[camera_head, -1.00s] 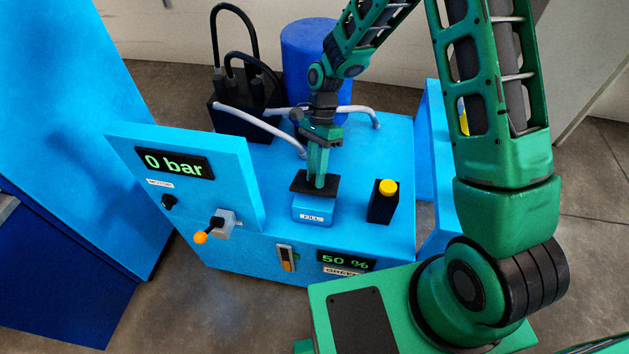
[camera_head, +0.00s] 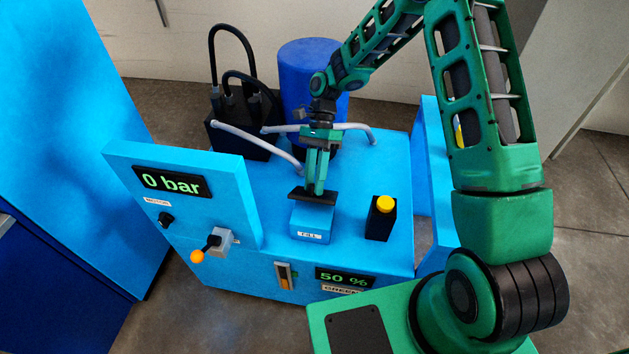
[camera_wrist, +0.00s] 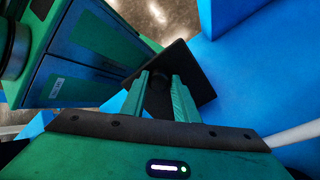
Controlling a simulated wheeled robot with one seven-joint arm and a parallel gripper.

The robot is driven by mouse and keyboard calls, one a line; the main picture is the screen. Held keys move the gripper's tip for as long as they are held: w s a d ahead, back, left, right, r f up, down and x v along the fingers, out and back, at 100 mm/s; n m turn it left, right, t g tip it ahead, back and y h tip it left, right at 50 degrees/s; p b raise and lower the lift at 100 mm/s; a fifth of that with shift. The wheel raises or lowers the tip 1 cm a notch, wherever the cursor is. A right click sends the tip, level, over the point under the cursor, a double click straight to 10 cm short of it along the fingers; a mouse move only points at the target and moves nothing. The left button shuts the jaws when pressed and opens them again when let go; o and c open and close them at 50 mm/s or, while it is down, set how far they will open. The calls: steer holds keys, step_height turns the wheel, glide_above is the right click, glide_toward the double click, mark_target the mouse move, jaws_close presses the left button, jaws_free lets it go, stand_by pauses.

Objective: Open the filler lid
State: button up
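The filler lid is a black square plate (camera_head: 312,197) over the blue filler box (camera_head: 310,224) labelled FILL. Its front edge stands a little above the box, showing some blue beneath, so the lid looks slightly raised. In the wrist view the lid (camera_wrist: 193,66) is a dark tilted square with a dark knob (camera_wrist: 157,92) on it. My gripper (camera_head: 315,190) points down at the lid from above. In the wrist view its two green fingers (camera_wrist: 160,80) stand on either side of the knob and appear closed on it. The finger contact itself is partly hidden.
A black box with a yellow button (camera_head: 382,217) stands right of the filler. A panel reading 0 bar (camera_head: 172,182) rises at left, with an orange-tipped lever (camera_head: 205,249) on it. Grey pipes (camera_head: 340,127) and a blue drum (camera_head: 310,75) lie behind.

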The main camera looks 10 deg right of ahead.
steer(key=shift+o, duration=1.3)
steer(key=v, duration=1)
steer(key=shift+w+r, duration=0.25)
steer(key=shift+w, duration=0.05)
steer(key=shift+d, duration=0.15)
